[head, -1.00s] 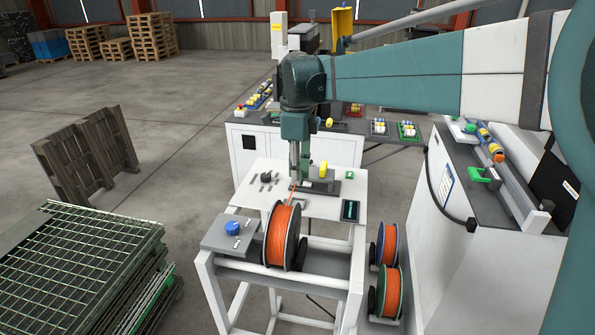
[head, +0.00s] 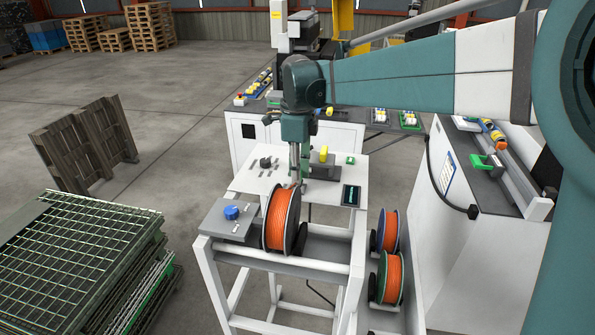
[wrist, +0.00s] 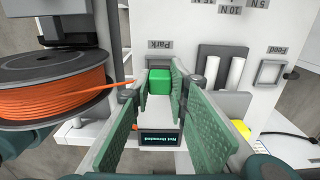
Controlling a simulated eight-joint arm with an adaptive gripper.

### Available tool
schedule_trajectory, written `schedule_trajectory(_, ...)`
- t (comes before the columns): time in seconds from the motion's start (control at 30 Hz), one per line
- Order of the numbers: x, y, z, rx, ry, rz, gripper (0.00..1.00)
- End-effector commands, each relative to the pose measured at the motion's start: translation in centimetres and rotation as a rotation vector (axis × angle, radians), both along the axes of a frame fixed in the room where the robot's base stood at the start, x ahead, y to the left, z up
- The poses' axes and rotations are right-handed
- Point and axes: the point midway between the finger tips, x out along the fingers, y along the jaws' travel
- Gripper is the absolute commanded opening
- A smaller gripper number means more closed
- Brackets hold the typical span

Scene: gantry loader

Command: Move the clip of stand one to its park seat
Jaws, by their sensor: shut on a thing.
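The green clip (wrist: 160,81) sits between the fingertips of my gripper (wrist: 159,82) in the wrist view, and the gripper is shut on it. The clip is at the seat under the "Park" label (wrist: 160,45); the fingers hide part of that seat, and I cannot tell whether the clip rests in it. The "Feed" seat (wrist: 270,73) to the right looks empty. In the head view my gripper (head: 297,182) points down at the stand's white top (head: 255,183), just behind the orange spool (head: 281,218). The clip is hidden there.
Orange filament (wrist: 95,94) runs from the spool (wrist: 50,100) towards the left finger. A small display (wrist: 160,138) shows between the fingers. A yellow part (head: 323,153) stands close behind my gripper. A blue knob (head: 231,212) is at front left.

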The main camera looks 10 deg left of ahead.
Motion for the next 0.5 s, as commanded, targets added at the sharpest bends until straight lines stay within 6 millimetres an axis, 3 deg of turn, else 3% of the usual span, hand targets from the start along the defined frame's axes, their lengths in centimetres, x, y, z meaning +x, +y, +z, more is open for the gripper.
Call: schedule_trajectory(0.5, 0.0, 0.0, -1.6, 0.0, 0.0, 0.0, 0.06)
